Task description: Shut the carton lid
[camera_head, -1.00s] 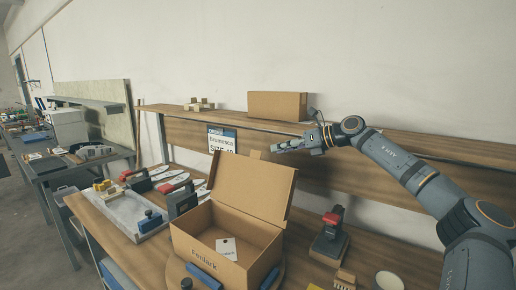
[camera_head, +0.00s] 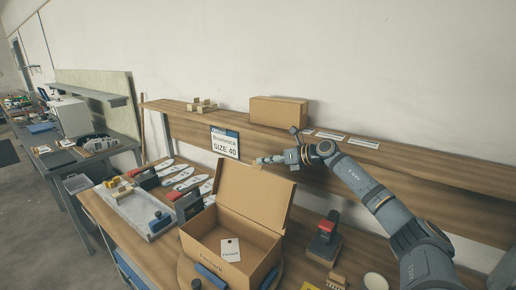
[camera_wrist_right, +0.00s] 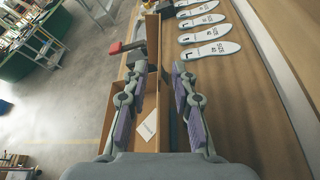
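The brown carton (camera_head: 230,262), marked Fenlark, stands on the bench with its lid (camera_head: 256,193) raised and leaning back. A white card (camera_head: 230,249) lies inside it; the card also shows in the right wrist view (camera_wrist_right: 148,124). My right gripper (camera_head: 262,160) is just above and behind the lid's top edge in the head view. In the right wrist view its fingers (camera_wrist_right: 160,72) are spread, with purple pads and nothing gripped. The lid (camera_wrist_right: 173,105) appears nearly edge-on between them; I cannot tell whether they touch it. My left gripper is not in view.
A shelf (camera_head: 430,166) runs behind the bench with a closed carton (camera_head: 279,111) on it. Flat insoles (camera_head: 183,174) and a grey tray (camera_head: 136,207) lie left of the open carton. A red-topped device (camera_head: 325,236) stands to its right.

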